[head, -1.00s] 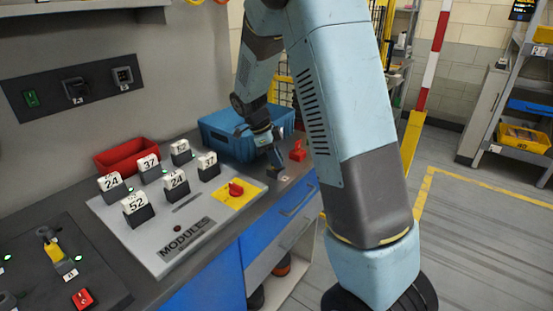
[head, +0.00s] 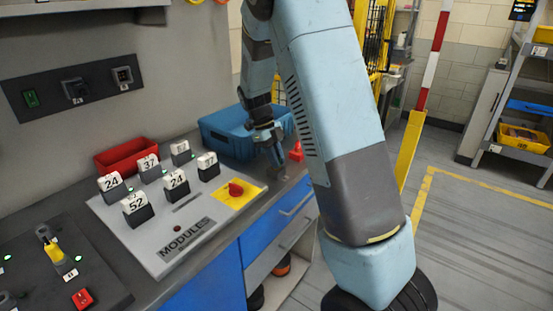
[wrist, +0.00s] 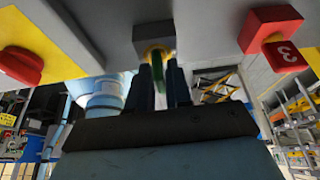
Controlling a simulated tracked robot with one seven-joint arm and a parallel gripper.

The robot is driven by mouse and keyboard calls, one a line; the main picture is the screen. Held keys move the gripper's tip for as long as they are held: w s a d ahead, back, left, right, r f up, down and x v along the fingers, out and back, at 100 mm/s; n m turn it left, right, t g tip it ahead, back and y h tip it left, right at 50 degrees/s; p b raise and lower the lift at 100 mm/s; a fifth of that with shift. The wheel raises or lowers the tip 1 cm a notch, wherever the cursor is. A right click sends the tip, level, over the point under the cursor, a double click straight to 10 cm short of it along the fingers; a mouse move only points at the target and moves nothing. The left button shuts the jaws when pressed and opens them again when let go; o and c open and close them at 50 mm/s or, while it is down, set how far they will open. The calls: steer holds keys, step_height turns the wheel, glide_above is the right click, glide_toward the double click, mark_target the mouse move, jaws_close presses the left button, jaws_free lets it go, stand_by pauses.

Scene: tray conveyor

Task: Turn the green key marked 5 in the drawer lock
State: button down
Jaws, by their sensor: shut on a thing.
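My gripper (wrist: 165,85) is shut on the green key (wrist: 174,74), which shows between its fingers in the wrist view. The key's number is not readable. The dark lock block (wrist: 155,34), with a brass ring, is directly ahead of the fingertips, and the key's end is at or very close to it. I cannot tell how deep the key is in the lock. In the head view my gripper (head: 276,154) points down over the right end of the bench, and the key is hidden there.
A red key marked 3 (wrist: 285,54) sits in a red block close beside the lock. A blue crate (head: 225,135) stands behind my gripper. The grey module panel (head: 160,240) with numbered tags and a red knob (head: 236,188) on yellow lies to the left. Blue drawers (head: 290,210) are below.

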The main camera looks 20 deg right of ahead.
steer(key=c, duration=1)
jaws_free()
steer(key=shift+o, duration=0.2)
steer(key=v, duration=1.2)
steer(key=s+d+r+n+t+y, duration=0.2)
steer(key=s+r+n, duration=0.4)
steer(key=r, duration=0.1)
steer(key=s+r+n+t, duration=0.2)
steer(key=s+n+t, duration=0.5)
steer(key=s+n, duration=1.5)
steer(key=s, duration=0.4)
steer(key=shift+d+r+y, duration=0.3)
steer(key=shift+d+r, duration=0.05)
steer(key=shift+d, duration=0.05)
